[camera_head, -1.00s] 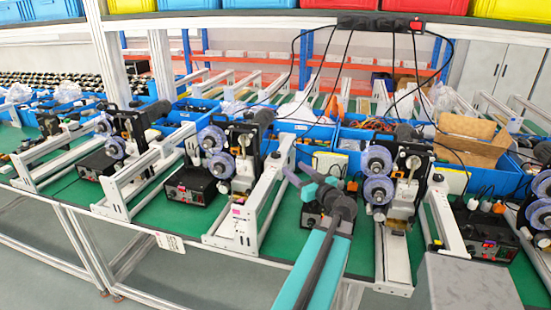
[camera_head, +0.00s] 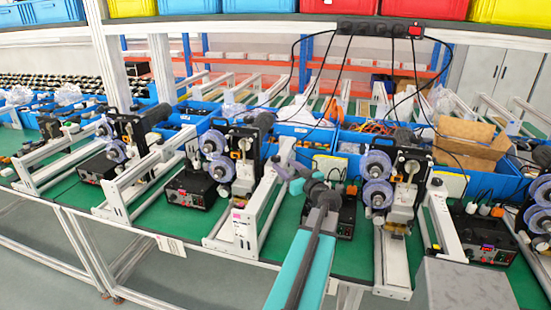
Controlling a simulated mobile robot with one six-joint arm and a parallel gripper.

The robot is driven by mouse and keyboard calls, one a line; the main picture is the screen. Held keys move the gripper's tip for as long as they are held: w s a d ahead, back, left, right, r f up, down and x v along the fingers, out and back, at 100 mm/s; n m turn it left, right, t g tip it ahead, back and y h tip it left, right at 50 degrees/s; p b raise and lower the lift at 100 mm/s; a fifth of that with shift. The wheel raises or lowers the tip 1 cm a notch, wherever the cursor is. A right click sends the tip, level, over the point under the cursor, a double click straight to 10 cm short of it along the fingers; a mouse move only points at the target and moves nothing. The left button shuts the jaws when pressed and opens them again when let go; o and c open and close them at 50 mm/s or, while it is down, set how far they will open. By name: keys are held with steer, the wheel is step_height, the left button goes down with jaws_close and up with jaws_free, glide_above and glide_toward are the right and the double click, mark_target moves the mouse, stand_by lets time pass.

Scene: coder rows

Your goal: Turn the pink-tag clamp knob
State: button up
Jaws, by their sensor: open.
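A small pink tag (camera_head: 238,203) sits on the front end of a white clamp rail (camera_head: 240,230), left of centre on the green bench. I cannot clearly make out the clamp knob at this size. My gripper (camera_head: 288,177), with teal fingers on a dark wrist, is open and appears empty. It is over the bench, right of the pink tag in the picture, close to the white rail's upper end. I cannot tell whether a finger touches the rail. My gripper hides part of a black control box (camera_head: 346,222) behind it.
Similar stations with purple-rimmed rollers (camera_head: 376,178) and black control boxes (camera_head: 190,187) line the bench on both sides. Blue bins (camera_head: 300,132) stand behind. Black cables (camera_head: 345,70) hang from the overhead shelf. A grey box (camera_head: 465,285) is at the front right.

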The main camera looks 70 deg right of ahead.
mark_target(279, 160)
steer(key=shift+p+x, duration=0.8)
steer(key=shift+x, duration=2.95)
steer(key=shift+c, duration=0.2)
steer(key=c, duration=1)
